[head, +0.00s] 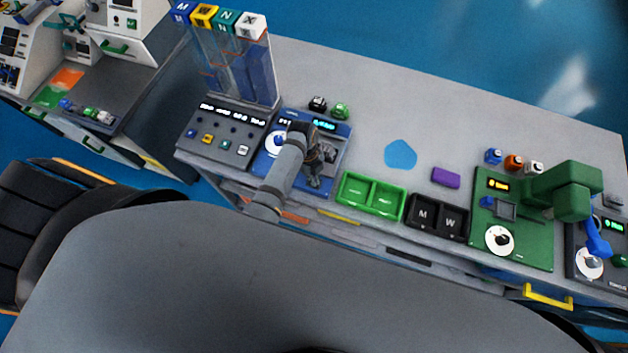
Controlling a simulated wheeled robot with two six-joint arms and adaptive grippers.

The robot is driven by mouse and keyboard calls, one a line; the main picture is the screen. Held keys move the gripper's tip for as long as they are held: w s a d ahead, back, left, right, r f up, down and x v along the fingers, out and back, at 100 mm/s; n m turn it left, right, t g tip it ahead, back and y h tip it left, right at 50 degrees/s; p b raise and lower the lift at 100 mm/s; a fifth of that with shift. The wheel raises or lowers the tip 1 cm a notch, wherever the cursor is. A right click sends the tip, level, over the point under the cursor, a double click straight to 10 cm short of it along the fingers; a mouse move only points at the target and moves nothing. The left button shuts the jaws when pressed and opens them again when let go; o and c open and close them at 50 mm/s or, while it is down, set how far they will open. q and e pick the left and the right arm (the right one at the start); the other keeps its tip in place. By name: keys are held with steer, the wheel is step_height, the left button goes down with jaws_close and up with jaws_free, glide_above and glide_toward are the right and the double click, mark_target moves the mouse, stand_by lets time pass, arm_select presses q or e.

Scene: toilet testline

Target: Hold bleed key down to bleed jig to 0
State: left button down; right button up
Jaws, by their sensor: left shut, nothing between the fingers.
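The blue jig (342,150) stands on the bench, left of the picture's middle, in the head view. It has a white round dial (275,142) on its left and small lit readouts along its top edge, too small to read. My left gripper (315,180) is over the right half of the jig, pointing down, shut and empty. The gripper and arm cover much of the jig's face. I cannot make out the bleed key, nor tell whether the fingertips touch anything. My right gripper is not in view.
Left of the jig is a grey panel (222,135) with several keys and clear tubes (238,70) behind. A green tray (371,196) and a black M/W tray (436,217) are to the right, then a green machine (540,240). The bench's back middle is mostly clear.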

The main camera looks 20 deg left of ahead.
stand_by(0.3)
arm_select(q)
step_height(320, 180, up, 3)
steer(key=p, duration=0.3)
step_height(320, 180, up, 2)
steer(key=shift+r+b, duration=0.15)
steer(key=shift+b, duration=0.2)
steer(key=shift+r, duration=0.55)
steer(key=shift+a, duration=0.1)
